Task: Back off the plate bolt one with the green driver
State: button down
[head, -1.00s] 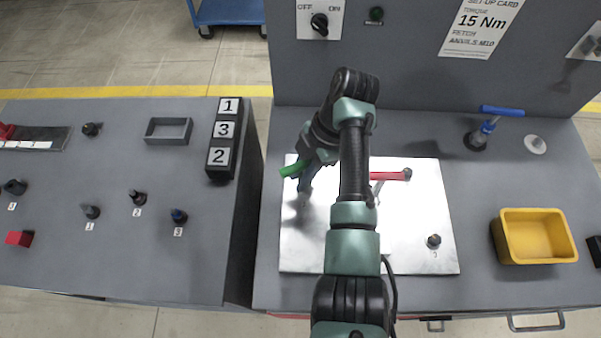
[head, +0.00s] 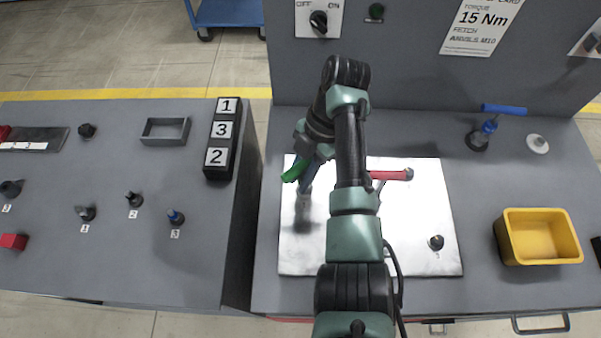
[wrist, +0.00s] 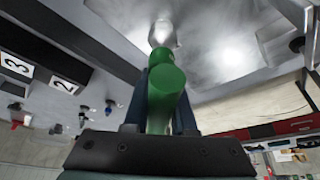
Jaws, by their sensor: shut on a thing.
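The green driver (head: 296,170) is in my gripper (head: 308,168) above the left part of the silver plate (head: 400,262). In the wrist view the jaws close on its green handle (wrist: 166,88), and a shiny metal end (wrist: 162,34) shows beyond it, close to the plate. Whether that end touches a bolt cannot be seen. A dark bolt (head: 436,242) with a small unreadable label stands at the plate's lower right. A red-handled tool (head: 392,175) is at the plate's upper right, partly behind my arm. Any other bolt is hidden.
A yellow bin (head: 540,238) stands right of the plate, with a blue-handled tool (head: 490,125) behind it. A panel with a switch (head: 319,22) rises at the back. The left bench holds a numbered block (head: 220,130), a grey tray (head: 165,130) and several small numbered holders.

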jog(key=shift+n+g+h, duration=0.3)
jog(key=shift+n, duration=0.6)
jog(key=shift+s+d+n+h, duration=0.15)
jog(key=shift+n+h, duration=0.25)
jog(key=shift+n, duration=0.8)
jog(key=shift+g, duration=0.3)
jog(key=shift+d+n+h+p, duration=0.1)
jog(key=shift+n+h+p, duration=0.25)
jog(key=shift+n, duration=0.85)
jog(key=shift+d+n+h, duration=0.1)
jog(key=shift+n+h, duration=0.45)
jog(key=shift+n, duration=0.65)
